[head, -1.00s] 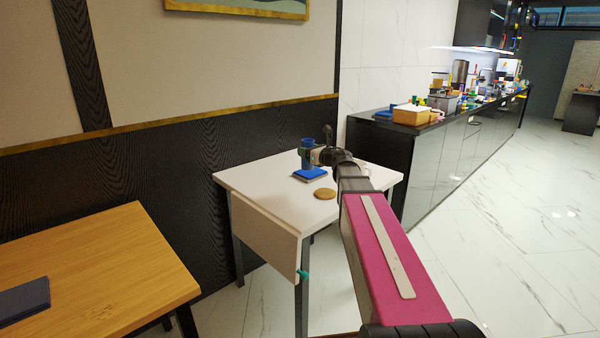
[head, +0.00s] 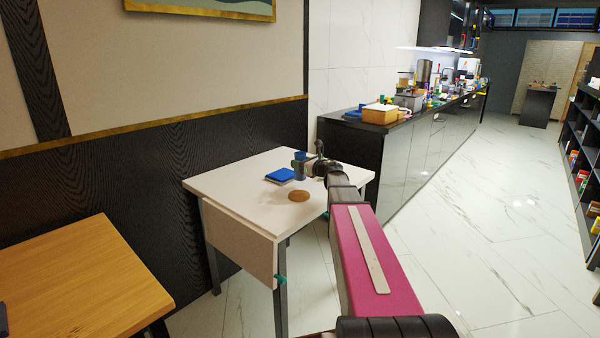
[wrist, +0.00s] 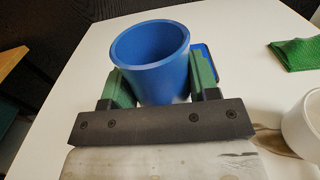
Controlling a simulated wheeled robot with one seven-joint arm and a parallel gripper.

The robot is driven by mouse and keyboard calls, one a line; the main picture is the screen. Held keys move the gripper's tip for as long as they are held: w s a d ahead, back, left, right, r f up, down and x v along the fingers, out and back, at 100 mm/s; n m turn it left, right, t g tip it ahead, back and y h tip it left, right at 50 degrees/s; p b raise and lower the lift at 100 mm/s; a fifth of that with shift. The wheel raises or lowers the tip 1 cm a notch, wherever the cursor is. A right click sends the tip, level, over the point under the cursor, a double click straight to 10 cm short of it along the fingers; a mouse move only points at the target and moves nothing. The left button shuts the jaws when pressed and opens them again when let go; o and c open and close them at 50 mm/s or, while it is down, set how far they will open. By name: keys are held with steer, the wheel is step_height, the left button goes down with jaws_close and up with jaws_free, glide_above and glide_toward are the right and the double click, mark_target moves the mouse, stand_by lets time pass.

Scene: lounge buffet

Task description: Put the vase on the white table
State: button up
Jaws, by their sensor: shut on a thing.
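The vase (head: 299,172) is a blue, open-topped cup shape, upright over the white table (head: 238,187). In the wrist view the vase (wrist: 151,62) stands between the two green finger pads. My gripper (head: 302,160) is shut on it; the wrist view shows my gripper (wrist: 162,88) with a finger on each side. The vase's base is partly hidden by the gripper, and I cannot tell whether it touches the tabletop.
A blue box (head: 279,175) lies just left of the vase. A round brown item (head: 299,196) is nearer the front. The wrist view shows a green cloth (wrist: 296,54) and a white cup (wrist: 304,125) to the right. A wooden table (head: 75,275) stands at left; a dark counter (head: 350,140) is behind.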

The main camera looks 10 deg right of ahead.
steer(key=shift+f, duration=1.85)
steer(key=shift+f, duration=0.1)
steer(key=o, duration=1)
steer(key=v, duration=1.2)
